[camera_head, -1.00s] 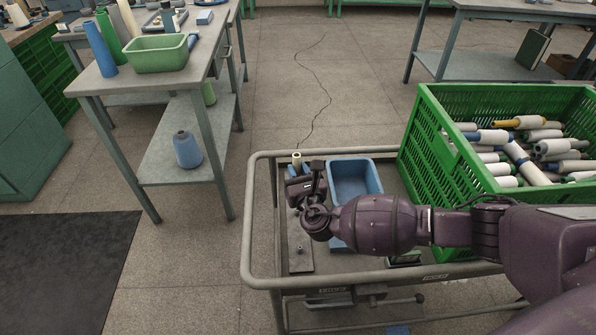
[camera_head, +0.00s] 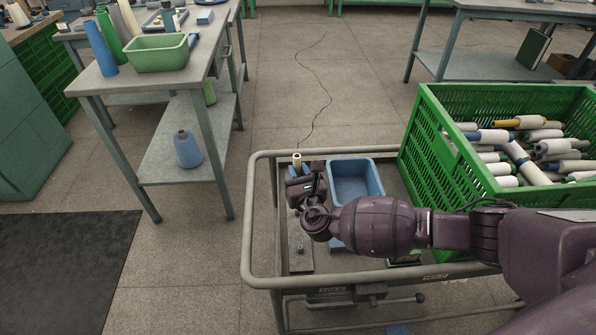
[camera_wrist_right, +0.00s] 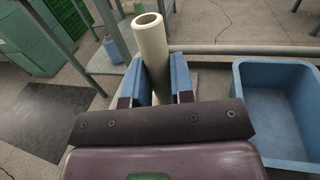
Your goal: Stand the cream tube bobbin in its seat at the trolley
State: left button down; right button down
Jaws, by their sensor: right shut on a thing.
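The cream tube bobbin (camera_head: 297,160) stands roughly upright in my right gripper (camera_head: 298,172), over the left side of the trolley (camera_head: 252,215). In the right wrist view, the cream tube (camera_wrist_right: 152,45) is between the two blue finger pads of the right gripper (camera_wrist_right: 159,82), which is shut on it. The tube's open top end shows; its lower end is hidden by the gripper, so I cannot tell whether it touches a seat. A grey plate (camera_head: 300,258) with a small peg lies on the trolley, partly covered by my right arm. My left gripper is not in view.
A blue bin (camera_head: 375,180) stands on the trolley just right of the gripper; it also shows in the right wrist view (camera_wrist_right: 270,150). A green crate (camera_head: 430,150) full of bobbins is further right. A workbench (camera_head: 110,82) stands at the left, with open floor between.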

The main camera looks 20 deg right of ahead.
pick_arm(q)
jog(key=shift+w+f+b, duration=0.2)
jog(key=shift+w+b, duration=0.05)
jog(key=shift+b, duration=0.05)
pick_arm(e)
jog(key=shift+f, duration=0.75)
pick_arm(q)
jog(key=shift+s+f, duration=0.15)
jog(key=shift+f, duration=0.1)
pick_arm(e)
jog(key=shift+f, duration=0.25)
jog(key=shift+f+b, duration=0.3)
jog(key=shift+f, duration=0.05)
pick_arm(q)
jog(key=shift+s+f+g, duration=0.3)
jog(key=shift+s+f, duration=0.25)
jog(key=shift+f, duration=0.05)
pick_arm(e)
jog(key=shift+f, duration=0.25)
pick_arm(q)
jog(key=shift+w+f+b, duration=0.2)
jog(key=shift+b, duration=0.1)
pick_arm(e)
jog(key=shift+f, duration=0.45)
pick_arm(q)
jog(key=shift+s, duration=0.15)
